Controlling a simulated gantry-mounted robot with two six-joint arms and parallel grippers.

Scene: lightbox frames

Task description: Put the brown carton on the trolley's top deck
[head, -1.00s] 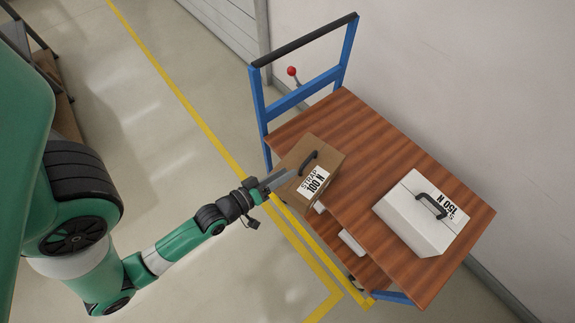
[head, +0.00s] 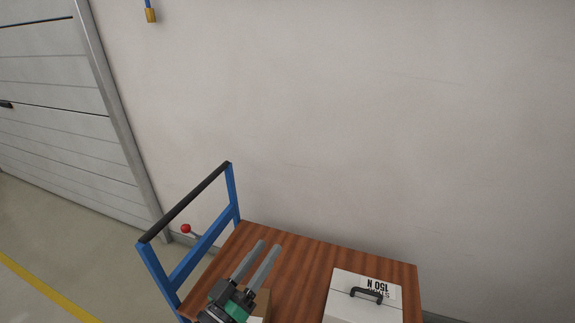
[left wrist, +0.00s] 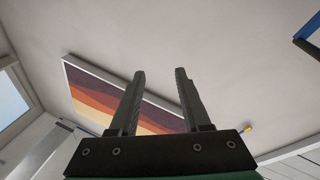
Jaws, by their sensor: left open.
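The brown carton (head: 264,302) shows only in part at the bottom of the head view, behind my left gripper. It appears to rest on the trolley's wooden top deck (head: 310,254), but its base is out of view. My left gripper (head: 270,245) is over the carton and deck, with its two fingers apart and pointing up and away. In the left wrist view the fingers (left wrist: 160,71) are open with nothing between them. My right gripper is not in view.
A white case (head: 345,306) with a black handle stands on the deck's right part. The trolley's blue push frame (head: 232,190) rises at the left. A plain wall is behind. The deck's back middle is bare. The left wrist view shows a striped picture (left wrist: 95,98) on a wall.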

